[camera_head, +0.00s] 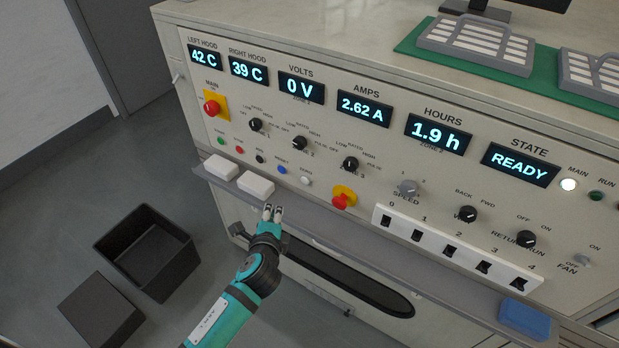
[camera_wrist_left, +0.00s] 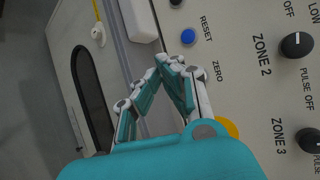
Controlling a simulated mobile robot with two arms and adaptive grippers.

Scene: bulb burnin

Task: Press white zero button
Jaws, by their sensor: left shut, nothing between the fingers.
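The white zero button (camera_head: 306,181) is at the right end of the small button row on the panel, right of the blue reset button (camera_head: 281,170). My left gripper (camera_head: 272,210) is shut and empty, in front of the panel's lower ledge, below and left of the zero button in the head view. In the left wrist view its fingertips (camera_wrist_left: 168,62) meet near the ZERO label, just below the blue button (camera_wrist_left: 188,37). There the white button is hard to tell from the white finger parts. I cannot tell whether the fingers touch it. My right gripper is not in view.
Two white blocks (camera_head: 256,184) sit on the ledge left of the gripper. A red emergency knob (camera_head: 341,200) on yellow is right of the button. Rotary knobs (camera_head: 350,164) sit above, and a switch strip (camera_head: 452,249) is to the right. A dark bin (camera_head: 186,283) stands on the floor.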

